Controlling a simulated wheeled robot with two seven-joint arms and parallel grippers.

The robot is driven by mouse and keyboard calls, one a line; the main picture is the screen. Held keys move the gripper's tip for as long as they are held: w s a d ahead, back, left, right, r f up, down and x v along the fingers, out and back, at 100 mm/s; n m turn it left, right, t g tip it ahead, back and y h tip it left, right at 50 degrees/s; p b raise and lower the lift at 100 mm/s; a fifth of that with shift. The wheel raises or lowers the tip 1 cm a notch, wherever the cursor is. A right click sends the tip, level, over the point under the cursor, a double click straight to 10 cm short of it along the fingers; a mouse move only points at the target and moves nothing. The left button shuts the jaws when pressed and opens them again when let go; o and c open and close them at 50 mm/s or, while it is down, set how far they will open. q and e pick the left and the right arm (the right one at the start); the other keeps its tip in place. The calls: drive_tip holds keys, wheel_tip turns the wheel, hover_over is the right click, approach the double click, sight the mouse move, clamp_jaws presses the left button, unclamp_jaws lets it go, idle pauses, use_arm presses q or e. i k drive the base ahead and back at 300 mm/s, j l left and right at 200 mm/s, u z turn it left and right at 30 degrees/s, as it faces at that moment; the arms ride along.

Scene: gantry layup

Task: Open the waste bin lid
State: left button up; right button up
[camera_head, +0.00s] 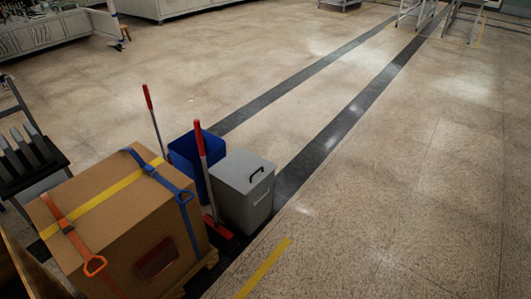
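The grey waste bin (243,207) stands on the floor left of the picture's middle. Neither of my grippers is in view, and nothing touches the lid.
A blue open bin (187,158) stands beside the grey bin. Red-handled brooms or mops (200,140) lean close by. A large strapped cardboard box (120,220) stands front left, with a dark cart (30,160) behind it. The floor to the right (400,210) is clear.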

sight(241, 170)
drive_tip(key=i+l, duration=0.2)
drive_tip(key=i, duration=0.2)
drive_tip(key=i+l, duration=0.15)
drive_tip(key=i, duration=0.3)
drive_tip(key=i+l, duration=0.2)
drive_tip(key=i, duration=0.2)
drive_tip(key=i+l, duration=0.2)
drive_tip(key=i, duration=0.2)
